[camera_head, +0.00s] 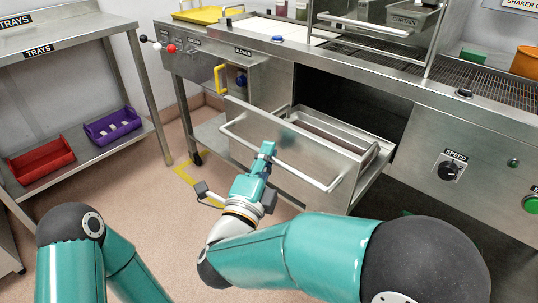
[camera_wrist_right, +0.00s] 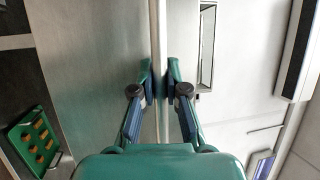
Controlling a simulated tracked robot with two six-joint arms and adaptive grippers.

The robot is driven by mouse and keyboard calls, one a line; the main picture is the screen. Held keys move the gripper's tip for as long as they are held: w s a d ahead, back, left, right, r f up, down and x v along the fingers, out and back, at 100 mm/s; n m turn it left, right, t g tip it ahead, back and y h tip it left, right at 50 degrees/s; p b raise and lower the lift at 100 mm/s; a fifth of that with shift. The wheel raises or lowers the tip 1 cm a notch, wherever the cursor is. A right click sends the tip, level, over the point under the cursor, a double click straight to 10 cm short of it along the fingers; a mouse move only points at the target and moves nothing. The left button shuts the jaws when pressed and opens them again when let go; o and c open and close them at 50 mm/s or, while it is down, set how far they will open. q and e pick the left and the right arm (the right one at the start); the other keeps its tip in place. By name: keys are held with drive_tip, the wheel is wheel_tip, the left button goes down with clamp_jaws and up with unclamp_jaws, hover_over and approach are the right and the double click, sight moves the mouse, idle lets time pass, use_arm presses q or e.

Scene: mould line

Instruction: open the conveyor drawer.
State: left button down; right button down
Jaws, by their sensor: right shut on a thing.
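The conveyor drawer (camera_head: 300,148) is a steel drawer with a long bar handle (camera_head: 312,176) across its front. It stands partly pulled out of the machine, and its open top shows. My right gripper (camera_head: 266,155) is at the left half of the bar, shut on the handle. In the right wrist view the two fingers (camera_wrist_right: 160,85) close on the bar from both sides. My left arm shows at the lower left of the head view, but its gripper is out of the picture.
A steel rack (camera_head: 90,165) at left holds a red tray (camera_head: 40,160) and a purple tray (camera_head: 112,127). The machine front has a yellow handle (camera_head: 220,79) and a speed knob (camera_head: 450,170). Bare floor lies in front of the drawer at left.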

drive_tip(key=shift+d+f, duration=0.1)
drive_tip(key=shift+f, duration=0.15)
drive_tip(key=c, duration=1.2)
unclamp_jaws()
drive_tip(key=shift+r, duration=0.1)
